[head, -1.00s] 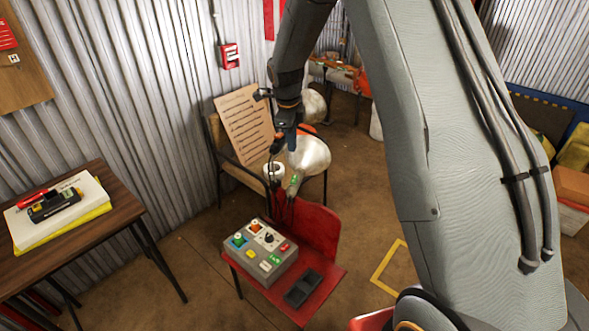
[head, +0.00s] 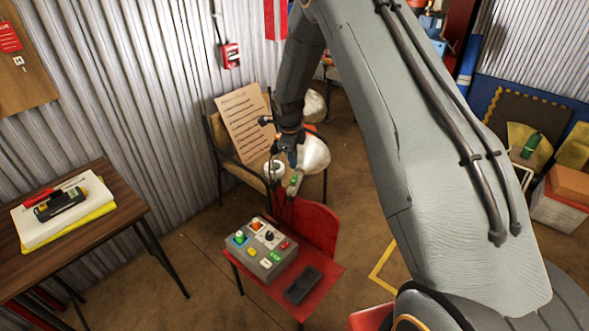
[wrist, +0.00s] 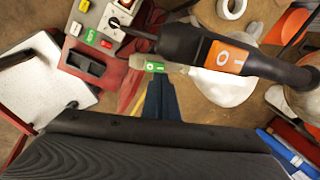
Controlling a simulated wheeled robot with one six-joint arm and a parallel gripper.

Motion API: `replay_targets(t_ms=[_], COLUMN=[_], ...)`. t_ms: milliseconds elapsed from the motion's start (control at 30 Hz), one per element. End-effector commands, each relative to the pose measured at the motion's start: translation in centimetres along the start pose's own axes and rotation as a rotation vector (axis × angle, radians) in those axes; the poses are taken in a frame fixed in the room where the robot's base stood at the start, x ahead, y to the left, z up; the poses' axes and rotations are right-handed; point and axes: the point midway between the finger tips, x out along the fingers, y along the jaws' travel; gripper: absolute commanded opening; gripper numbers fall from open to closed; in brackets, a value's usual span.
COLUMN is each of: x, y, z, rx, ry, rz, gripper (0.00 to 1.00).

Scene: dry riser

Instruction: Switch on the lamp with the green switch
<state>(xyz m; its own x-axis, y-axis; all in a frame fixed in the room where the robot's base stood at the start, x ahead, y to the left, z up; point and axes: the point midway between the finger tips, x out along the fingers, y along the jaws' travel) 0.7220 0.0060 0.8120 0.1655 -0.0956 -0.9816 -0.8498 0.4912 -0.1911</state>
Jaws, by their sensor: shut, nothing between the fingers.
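The green switch (wrist: 155,67) is a small green rocker with white marks, seen just beyond my fingertips in the wrist view. It also shows as a green spot in the head view (head: 294,181), on a pale lamp handle below my gripper. My gripper (wrist: 158,80) is shut and empty, its blue fingers pointing at the green switch. I cannot tell whether they touch it. A black handle with an orange switch (wrist: 224,57) lies close on the right in the wrist view. A whitish dome (head: 314,153) is beside my gripper; its lower part is partly covered in the wrist view.
A grey control box (head: 260,248) with coloured buttons stands on a red chair (head: 325,277), next to a black tray (head: 302,285). A wooden table (head: 115,200) is at left. A white ring (head: 273,171) sits left of my gripper.

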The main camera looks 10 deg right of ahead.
Motion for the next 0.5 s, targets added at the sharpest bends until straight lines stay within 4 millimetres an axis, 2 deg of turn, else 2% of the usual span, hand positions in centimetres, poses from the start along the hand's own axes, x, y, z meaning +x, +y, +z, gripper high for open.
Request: replay_targets(t_ms=[200, 500], x=[3.1, 5.3], y=[0.1, 0.0], z=[-0.1, 0.0], rx=[0.001, 0.001], ry=[0.001, 0.0], rz=[0.002, 0.001], gripper=[0.0, 0.0])
